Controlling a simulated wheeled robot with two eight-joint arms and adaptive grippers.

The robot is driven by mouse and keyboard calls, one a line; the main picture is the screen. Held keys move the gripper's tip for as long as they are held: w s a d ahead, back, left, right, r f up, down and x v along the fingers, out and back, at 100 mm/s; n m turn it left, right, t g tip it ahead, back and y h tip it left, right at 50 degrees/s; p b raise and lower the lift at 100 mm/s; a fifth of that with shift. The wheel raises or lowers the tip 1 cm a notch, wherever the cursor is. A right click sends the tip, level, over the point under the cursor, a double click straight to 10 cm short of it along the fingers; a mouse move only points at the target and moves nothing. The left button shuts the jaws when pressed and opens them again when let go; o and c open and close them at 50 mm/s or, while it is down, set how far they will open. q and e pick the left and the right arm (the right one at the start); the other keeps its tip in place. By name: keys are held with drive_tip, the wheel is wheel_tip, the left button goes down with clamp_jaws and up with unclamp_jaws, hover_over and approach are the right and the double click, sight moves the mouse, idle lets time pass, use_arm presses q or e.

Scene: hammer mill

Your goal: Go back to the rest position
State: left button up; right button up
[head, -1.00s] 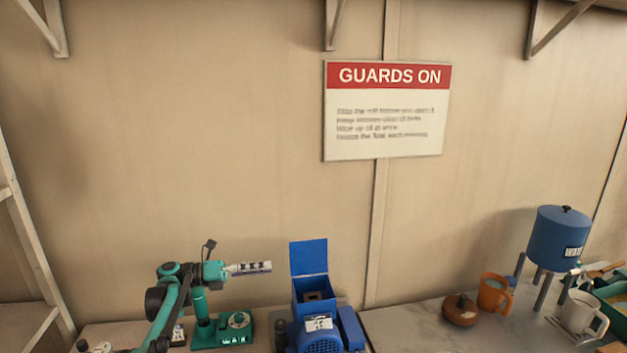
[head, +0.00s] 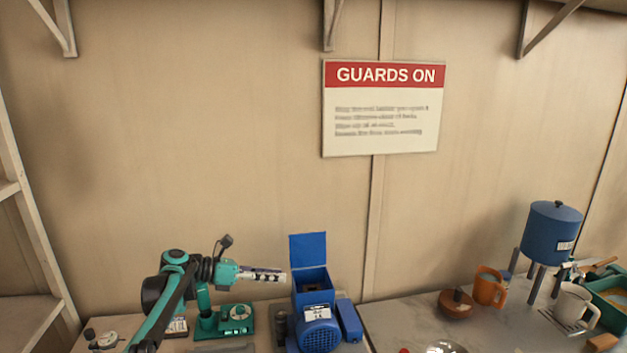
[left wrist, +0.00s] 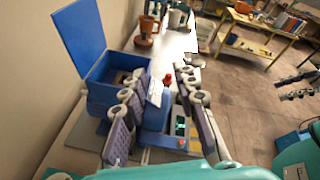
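My left gripper (head: 264,275), on the teal arm, is in the air just left of the blue hammer mill (head: 318,325) in the head view. In the left wrist view its two grey fingers (left wrist: 160,88) stand apart with nothing between them, and the mill (left wrist: 100,95) with its raised blue lid lies beyond and to the left. My right gripper (left wrist: 300,85) shows at the right edge of the left wrist view, its fingers apart and empty. It is outside the head view.
A green device with a dial (head: 238,314) stands under the left gripper. A shelf frame (head: 25,190) stands at the left.

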use_arm(q)
drive_tip(key=s+d+f+m+y+b, duration=0.1)
drive_tip(key=s+f+m+y, duration=0.1)
drive_tip(key=s+m+y, duration=0.5)
drive_tip(key=s+f+m+y, duration=0.15)
drive_tip(key=s+m, duration=0.35)
drive_tip(key=s, duration=0.6)
drive_tip(key=s+a+f+m+t+y, duration=0.1)
drive_tip(key=s+a+f+m, duration=0.3)
drive_tip(key=s, duration=0.4)
drive_tip(key=s+a+f+m+t+y, duration=0.2)
drive_tip(key=s+a+f+m+y, duration=0.2)
drive_tip(key=s+m, duration=0.5)
wheel_tip(320, 180, down, 2)
drive_tip(key=shift+f+m+b, duration=0.1)
drive_tip(key=shift+m+b, duration=0.2)
drive_tip(key=shift+b, duration=0.1)
